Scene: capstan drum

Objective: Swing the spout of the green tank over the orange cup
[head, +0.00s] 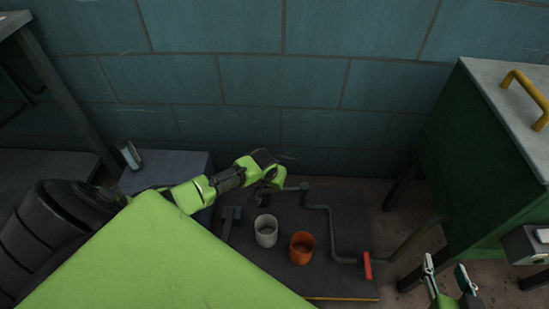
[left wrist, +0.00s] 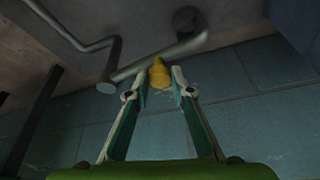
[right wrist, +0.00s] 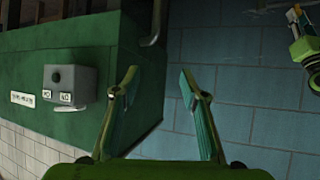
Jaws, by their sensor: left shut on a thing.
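The orange cup (head: 302,247) stands upright on a dark low platform, right of a white cup (head: 266,231). A dark green box (head: 467,170) with a grey top, at the right, may be the green tank; it also fills the left of the right wrist view (right wrist: 80,120). My left gripper (head: 268,192) is beyond the cups. In the left wrist view it (left wrist: 160,75) is shut on a yellow knob (left wrist: 160,73) at a grey bar (left wrist: 155,58). I cannot tell whether this bar is the spout. My right gripper (head: 447,272) is open and empty (right wrist: 160,95).
A bent grey crank (head: 332,230) with a red handle (head: 367,266) is right of the orange cup. The dark platform (head: 350,288) has bare room in front. A yellow handle (head: 526,90) tops the green box. A tiled wall (head: 300,80) closes the back.

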